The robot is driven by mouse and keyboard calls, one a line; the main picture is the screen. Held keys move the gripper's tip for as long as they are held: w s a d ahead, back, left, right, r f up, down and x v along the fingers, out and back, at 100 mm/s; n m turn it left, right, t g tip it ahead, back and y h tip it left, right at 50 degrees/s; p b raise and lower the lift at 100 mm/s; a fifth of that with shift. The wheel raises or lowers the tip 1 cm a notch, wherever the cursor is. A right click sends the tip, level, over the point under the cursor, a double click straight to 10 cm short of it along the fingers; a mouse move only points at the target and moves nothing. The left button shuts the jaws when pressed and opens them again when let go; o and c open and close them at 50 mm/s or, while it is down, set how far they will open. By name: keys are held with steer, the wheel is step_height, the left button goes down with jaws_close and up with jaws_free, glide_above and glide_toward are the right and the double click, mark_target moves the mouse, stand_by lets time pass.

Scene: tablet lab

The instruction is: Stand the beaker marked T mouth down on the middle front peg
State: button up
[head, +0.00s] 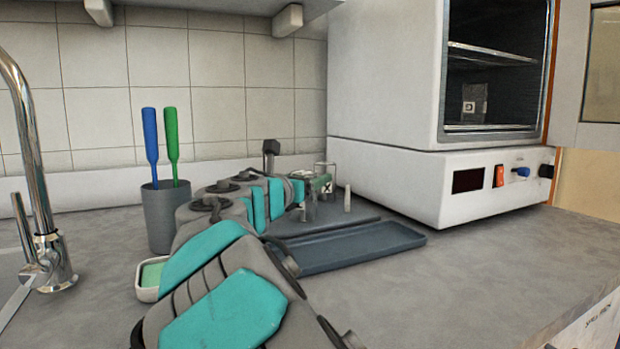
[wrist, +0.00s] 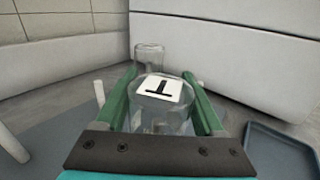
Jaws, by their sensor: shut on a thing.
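My gripper (wrist: 160,76) is shut on the beaker marked T (wrist: 162,116), with one green finger on each side of the clear glass. The T on its white label reads upside down in the wrist view, which fits a mouth-down beaker. The beaker is over the grey peg rack (wrist: 85,115). Its lower end is hidden, so I cannot tell whether it is around a peg. White pegs show at left (wrist: 12,144) and behind the left finger (wrist: 99,92). In the head view my arm hides most of the held beaker; a bare peg (head: 347,199) stands to the right.
Another clear beaker (wrist: 150,58) stands just behind the held one; an X-marked beaker (head: 326,170) shows in the head view. A blue-grey tray (head: 350,248) lies in front. The open oven (head: 385,110) holds a labelled beaker (head: 474,100). A brush cup (head: 160,215) stands left.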

steer(key=shift+f, duration=0.3)
steer(key=o, duration=1.5)
